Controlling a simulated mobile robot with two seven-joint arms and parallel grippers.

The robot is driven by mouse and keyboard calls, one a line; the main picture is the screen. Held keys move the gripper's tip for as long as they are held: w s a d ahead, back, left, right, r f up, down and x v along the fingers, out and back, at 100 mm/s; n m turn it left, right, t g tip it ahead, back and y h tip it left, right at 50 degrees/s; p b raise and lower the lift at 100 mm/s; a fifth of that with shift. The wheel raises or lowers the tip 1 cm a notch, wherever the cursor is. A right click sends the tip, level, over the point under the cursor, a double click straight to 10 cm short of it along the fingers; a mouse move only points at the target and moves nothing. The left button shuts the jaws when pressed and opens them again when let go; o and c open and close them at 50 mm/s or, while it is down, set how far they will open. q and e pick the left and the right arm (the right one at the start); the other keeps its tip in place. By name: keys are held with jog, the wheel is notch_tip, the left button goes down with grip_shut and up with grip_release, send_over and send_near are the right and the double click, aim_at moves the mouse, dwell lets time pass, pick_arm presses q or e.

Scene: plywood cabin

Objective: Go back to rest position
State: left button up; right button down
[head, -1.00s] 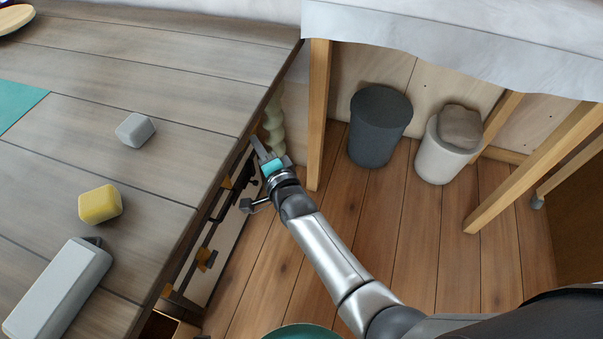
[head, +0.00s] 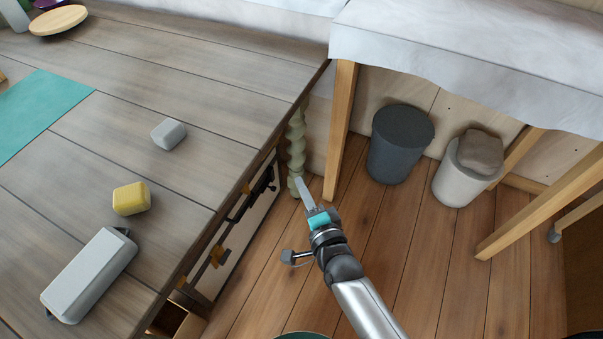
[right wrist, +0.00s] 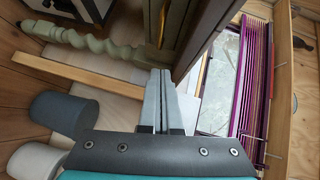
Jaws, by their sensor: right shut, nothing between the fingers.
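My right gripper (head: 303,190) reaches up from the lower right in the head view, beside the drawer side of the wooden table (head: 235,75). Its fingers are together with nothing between them, and they also show in the right wrist view (right wrist: 165,100). The fingers stand apart from the drawer fronts, in front of a pale green turned table leg (head: 296,140). My left gripper is not in the head view.
On the tabletop are a grey block (head: 169,133), a yellow block (head: 131,198) and a long grey box (head: 90,276). Dark and pale bins (head: 400,145) (head: 462,180) stand under the white-covered table (head: 480,60). An open drawer (head: 178,320) shows low down. Floor between is clear.

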jog(key=shift+s, duration=0.1)
jog(key=s+d+f+n+g+h, duration=0.1)
jog(key=s+d+f+n+g, duration=0.2)
jog(key=f, duration=0.4)
jog(key=s+d+f+n+g, duration=0.2)
jog(key=s+f+n, duration=0.1)
jog(key=s+f, duration=0.4)
jog(key=s+d+f+n+g+h, duration=0.1)
jog(key=s+d+f+n+g, duration=0.15)
jog(key=f, duration=0.55)
jog(key=s+d+f+n+g+h, duration=0.1)
jog(key=s+d+f+n+g, duration=0.2)
jog(key=s, duration=0.7)
jog(key=s+d+f+n+g+h, duration=0.1)
jog(key=s+d+f+n+g, duration=0.2)
jog(key=s+d+f, duration=0.4)
jog(key=s+d+n, duration=0.1)
jog(key=s, duration=0.2)
jog(key=shift+s+d+h, duration=0.15)
jog(key=shift+s+h, duration=0.2)
jog(key=shift+h, duration=0.05)
jog(key=shift+w+f, duration=0.1)
